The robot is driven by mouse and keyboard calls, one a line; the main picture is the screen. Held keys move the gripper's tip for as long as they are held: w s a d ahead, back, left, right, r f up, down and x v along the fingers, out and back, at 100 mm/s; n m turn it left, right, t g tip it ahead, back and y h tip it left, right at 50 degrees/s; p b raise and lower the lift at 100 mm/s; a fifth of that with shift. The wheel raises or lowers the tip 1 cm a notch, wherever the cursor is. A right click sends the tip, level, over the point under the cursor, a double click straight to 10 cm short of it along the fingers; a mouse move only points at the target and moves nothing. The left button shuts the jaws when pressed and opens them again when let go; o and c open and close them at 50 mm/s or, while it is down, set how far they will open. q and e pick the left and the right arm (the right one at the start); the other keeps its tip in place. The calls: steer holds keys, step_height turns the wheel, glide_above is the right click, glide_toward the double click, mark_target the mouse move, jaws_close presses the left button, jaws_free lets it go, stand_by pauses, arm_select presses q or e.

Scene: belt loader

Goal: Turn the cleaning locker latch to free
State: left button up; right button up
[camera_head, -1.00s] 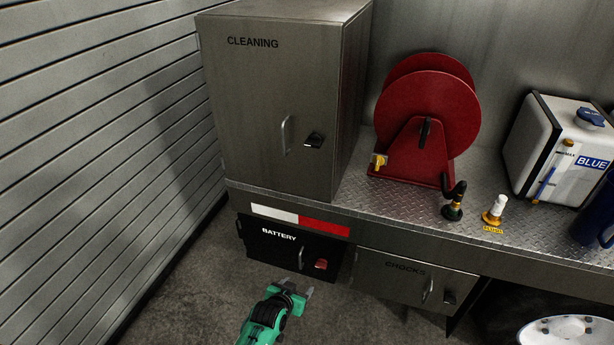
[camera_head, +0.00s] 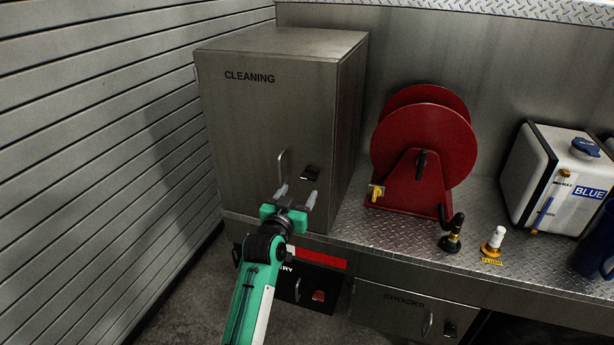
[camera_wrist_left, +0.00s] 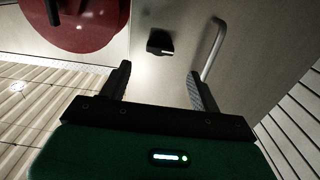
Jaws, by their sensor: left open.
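The grey cleaning locker (camera_head: 250,110) stands on the left end of the deck with its door closed. Its black latch (camera_head: 310,173) sits to the right of the upright metal handle (camera_head: 281,168). In the left wrist view the latch (camera_wrist_left: 160,42) is ahead of the fingers, near the middle, and the handle (camera_wrist_left: 215,48) is at right. My left gripper (camera_head: 296,196) is open and empty, just below the latch and handle in the head view, apart from the latch. The wrist view shows its two fingers (camera_wrist_left: 158,88) spread. My right gripper is not in view.
A red hose reel (camera_head: 424,150) stands right of the locker on the tread-plate deck. A black-handled valve (camera_head: 452,235) and a white-topped one (camera_head: 493,243) stand near the deck's front edge. Battery (camera_head: 316,285) and chocks (camera_head: 400,310) compartments are below. A slatted wall (camera_head: 100,120) is at left.

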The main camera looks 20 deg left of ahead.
mark_target(308, 178)
arm_select(q)
steer(key=w+p, duration=0.2)
steer(key=w, duration=0.6)
steer(key=shift+d, duration=0.15)
steer(key=shift+s, duration=0.1)
steer(key=c, duration=1)
